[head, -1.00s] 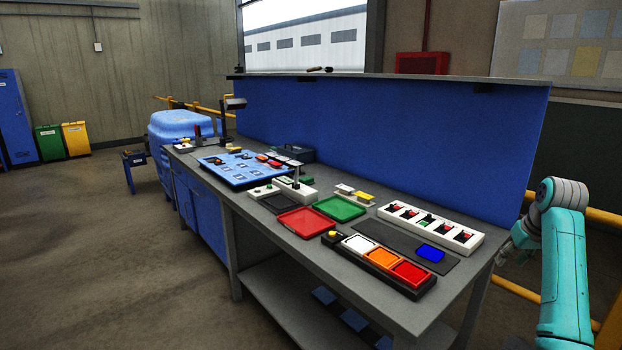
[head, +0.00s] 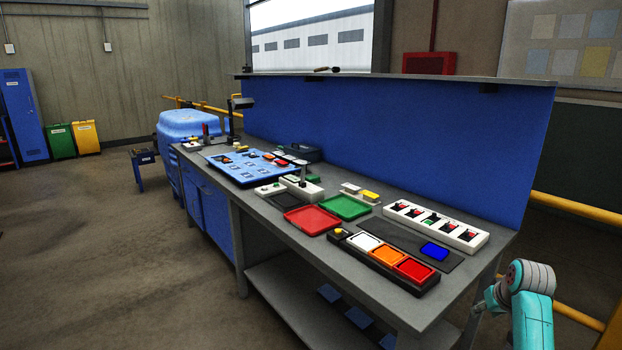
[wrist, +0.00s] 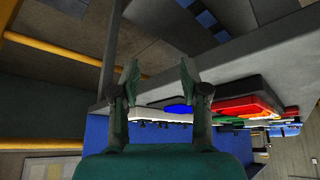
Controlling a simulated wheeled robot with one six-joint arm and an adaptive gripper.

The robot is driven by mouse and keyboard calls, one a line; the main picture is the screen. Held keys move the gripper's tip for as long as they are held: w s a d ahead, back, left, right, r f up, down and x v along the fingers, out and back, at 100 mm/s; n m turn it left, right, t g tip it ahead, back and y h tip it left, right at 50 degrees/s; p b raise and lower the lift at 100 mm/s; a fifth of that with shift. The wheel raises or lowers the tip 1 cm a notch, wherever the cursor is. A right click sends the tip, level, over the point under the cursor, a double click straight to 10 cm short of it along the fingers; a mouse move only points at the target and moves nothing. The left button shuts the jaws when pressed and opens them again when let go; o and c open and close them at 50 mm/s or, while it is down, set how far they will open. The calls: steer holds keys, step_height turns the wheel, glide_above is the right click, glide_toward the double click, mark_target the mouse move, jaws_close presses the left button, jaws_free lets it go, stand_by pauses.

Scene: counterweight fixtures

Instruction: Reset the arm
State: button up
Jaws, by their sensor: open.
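My arm shows in teal at the lower right of the head view, beside the right end of the grey workbench (head: 330,248). My gripper (wrist: 158,75) shows in the wrist view with its two fingers spread apart and nothing between them. The bench edge and a blue panel lie beyond the fingers there. In the head view my gripper is partly cut off or hidden behind my arm, so its fingers are not clear.
The bench holds a white fixture with several red and green switches (head: 433,226), red (head: 312,219) and green (head: 346,207) trays, a dark holder with white, orange and red bins (head: 388,258), and a blue board (head: 250,166). A yellow rail (head: 575,208) runs behind my arm.

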steer(key=s+a+f+t, duration=0.1)
steer(key=s+a+f, duration=0.65)
steer(key=f, duration=0.35)
steer(key=s+a+f+t, duration=0.2)
steer(key=s+a+f, duration=0.55)
steer(key=f, duration=0.35)
steer(key=s+a+f+t, duration=0.1)
steer(key=s+a, duration=0.1)
steer(key=s, duration=0.3)
steer(key=s+a+f, duration=0.2)
steer(key=s, duration=0.4)
steer(key=s+a+r+t, duration=0.1)
steer(key=s+a+r, duration=0.15)
steer(key=s, duration=0.65)
steer(key=s+a+r+t, duration=0.15)
steer(key=s+a, duration=0.25)
steer(key=s, duration=0.5)
steer(key=s+a+r+n+t+y, duration=0.1)
steer(key=s+a+r+t, duration=0.1)
steer(key=s+r, duration=1.3)
step_height(320, 180, up, 2)
steer(key=shift+s+a+r, duration=0.15)
steer(key=shift+s+a, duration=0.15)
steer(key=shift+a, duration=0.15)
steer(key=shift+t, duration=0.25)
